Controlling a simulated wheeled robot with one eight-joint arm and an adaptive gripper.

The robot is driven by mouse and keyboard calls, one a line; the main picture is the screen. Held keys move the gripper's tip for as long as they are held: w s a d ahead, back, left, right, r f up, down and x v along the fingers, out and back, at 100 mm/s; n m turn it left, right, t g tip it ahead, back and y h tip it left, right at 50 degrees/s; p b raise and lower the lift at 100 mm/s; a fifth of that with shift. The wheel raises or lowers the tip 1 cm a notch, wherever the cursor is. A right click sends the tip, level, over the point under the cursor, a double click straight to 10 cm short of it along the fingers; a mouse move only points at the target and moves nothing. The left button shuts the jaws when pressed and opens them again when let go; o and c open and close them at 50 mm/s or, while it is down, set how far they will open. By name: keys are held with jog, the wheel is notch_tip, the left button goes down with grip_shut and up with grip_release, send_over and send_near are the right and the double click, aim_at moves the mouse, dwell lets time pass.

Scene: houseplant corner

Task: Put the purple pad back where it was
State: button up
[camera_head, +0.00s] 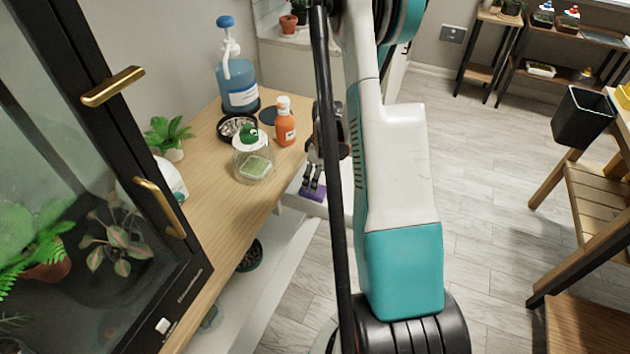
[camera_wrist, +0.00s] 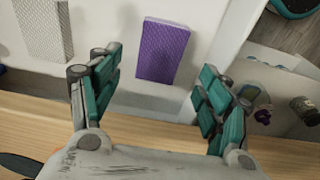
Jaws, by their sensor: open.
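The purple pad (camera_wrist: 163,50) lies on a white, drawer-like surface (camera_wrist: 118,30) beside the wooden bench's edge. It also shows in the head view (camera_head: 313,194), small and partly behind my gripper. My gripper (camera_wrist: 156,90) is open and empty, its teal-padded fingers spread to either side of the pad in the wrist view. The pad appears beyond the fingertips, with no contact visible. In the head view my gripper (camera_head: 313,181) points down just above the pad, partly hidden by my arm.
A white textured pad (camera_wrist: 43,30) lies left of the purple one. The wooden bench (camera_head: 212,190) carries a blue pump bottle (camera_head: 238,86), an orange bottle (camera_head: 285,126), a jar with a green lid (camera_head: 253,163) and a dark dish. A glass cabinet stands left.

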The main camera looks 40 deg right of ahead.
aim_at(319, 190)
notch_tip(319, 190, up, 6)
jog(key=p, duration=0.1)
jog(key=shift+s+d+p, duration=0.15)
jog(key=shift+s+p, duration=0.15)
jog(key=shift+p, duration=0.05)
